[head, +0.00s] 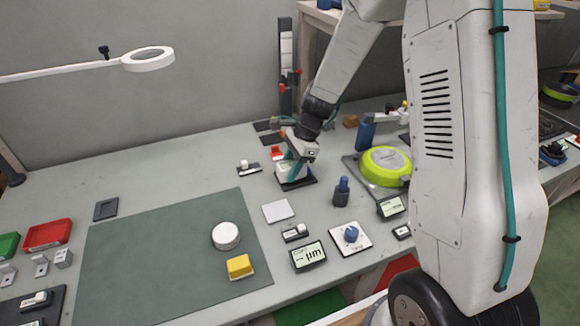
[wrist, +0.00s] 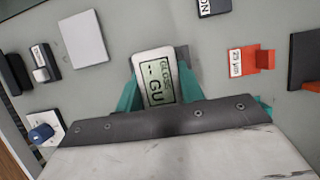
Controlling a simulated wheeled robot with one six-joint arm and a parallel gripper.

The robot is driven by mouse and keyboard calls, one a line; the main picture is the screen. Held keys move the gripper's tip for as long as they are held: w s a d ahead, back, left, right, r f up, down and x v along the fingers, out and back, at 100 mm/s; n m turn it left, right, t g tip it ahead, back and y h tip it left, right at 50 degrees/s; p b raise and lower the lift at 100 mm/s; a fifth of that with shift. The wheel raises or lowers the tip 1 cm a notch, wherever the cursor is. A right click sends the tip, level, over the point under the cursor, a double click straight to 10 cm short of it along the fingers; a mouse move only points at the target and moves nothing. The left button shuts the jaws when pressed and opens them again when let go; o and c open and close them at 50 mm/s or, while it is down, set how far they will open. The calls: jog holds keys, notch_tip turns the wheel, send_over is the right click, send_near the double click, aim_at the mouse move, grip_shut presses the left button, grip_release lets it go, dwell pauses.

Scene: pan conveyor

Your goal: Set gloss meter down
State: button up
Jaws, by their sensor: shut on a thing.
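The gloss meter (wrist: 156,78) is a pale block with a display reading "GU", seen in the wrist view between the teal fingers of my gripper (wrist: 160,88). My gripper is shut on it. In the head view my gripper (head: 296,163) points down at the back middle of the bench, and the pale gloss meter (head: 285,171) shows at its fingertips, partly hidden by them. A dark flat pad (head: 299,186) lies directly beneath. I cannot tell whether the meter touches it.
A green mat (head: 140,270) holds a white round puck (head: 226,235) and a yellow block (head: 240,266). A light square plate (head: 278,210), a dark blue bottle (head: 341,192) and a lime-rimmed pan (head: 386,165) are nearby. A red block (wrist: 262,60) shows right in the wrist view.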

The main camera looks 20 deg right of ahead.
jog(key=o, duration=1.3)
jog(key=shift+f, duration=0.1)
jog(key=v, duration=1.2)
jog(key=s+r+n+h, duration=0.1)
jog(key=s+r+n, duration=0.3)
jog(key=s, duration=0.6)
jog(key=s+a+r+n+h, duration=0.1)
jog(key=s+r+n, duration=0.3)
jog(key=s+n, duration=0.4)
jog(key=s+r+n+t+h, duration=0.1)
jog(key=s+r+n, duration=0.3)
jog(key=s, duration=0.8)
jog(key=shift+s+a+r+n+h, duration=0.1)
jog(key=shift+a+n+h, duration=0.1)
jog(key=shift+n+h, duration=0.65)
